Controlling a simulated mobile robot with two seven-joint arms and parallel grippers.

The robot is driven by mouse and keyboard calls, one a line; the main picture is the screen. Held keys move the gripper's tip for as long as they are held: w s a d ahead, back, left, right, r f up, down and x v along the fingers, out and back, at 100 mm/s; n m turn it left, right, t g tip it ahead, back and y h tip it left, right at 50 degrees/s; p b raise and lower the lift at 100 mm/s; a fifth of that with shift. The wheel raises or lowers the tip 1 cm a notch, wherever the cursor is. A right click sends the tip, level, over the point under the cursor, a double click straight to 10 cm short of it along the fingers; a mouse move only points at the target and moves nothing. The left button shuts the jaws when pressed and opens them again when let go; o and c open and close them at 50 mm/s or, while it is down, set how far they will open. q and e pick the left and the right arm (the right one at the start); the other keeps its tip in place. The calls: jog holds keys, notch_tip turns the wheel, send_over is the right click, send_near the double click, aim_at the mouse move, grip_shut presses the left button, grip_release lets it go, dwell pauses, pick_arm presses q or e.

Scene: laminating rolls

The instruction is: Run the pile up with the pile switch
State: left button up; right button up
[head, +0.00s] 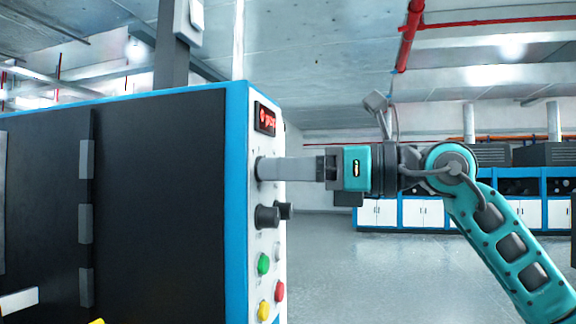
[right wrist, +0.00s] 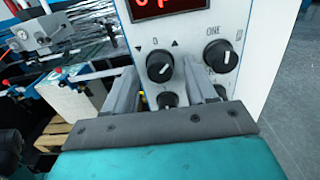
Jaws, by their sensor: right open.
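The control panel (head: 263,140) is on the narrow white end of a tall dark cabinet with blue edges. In the right wrist view a black rotary switch (right wrist: 160,66), marked 0 with down and up arrows, shows between my fingers; I take it for the pile switch. My right gripper (head: 262,169) is open and level, its fingers reaching to the panel below the red display (head: 265,118). In the right wrist view the fingers (right wrist: 158,80) stand either side of the switch; contact cannot be told. In the head view the fingers hide this switch. My left gripper is not in view.
A second knob (right wrist: 222,55), marked ONE, is just right of the fingers. Below are black knobs (head: 267,216), a green button (head: 264,264), a yellow button (head: 264,311) and a red button (head: 280,291). The floor (head: 350,270) to the right is clear.

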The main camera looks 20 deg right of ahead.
grip_shut()
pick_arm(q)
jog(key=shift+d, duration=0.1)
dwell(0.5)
pick_arm(e)
jog(key=shift+n, duration=0.3)
pick_arm(q)
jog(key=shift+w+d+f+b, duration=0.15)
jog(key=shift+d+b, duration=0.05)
jog(key=shift+b, duration=0.4)
pick_arm(e)
jog(key=shift+n, duration=4)
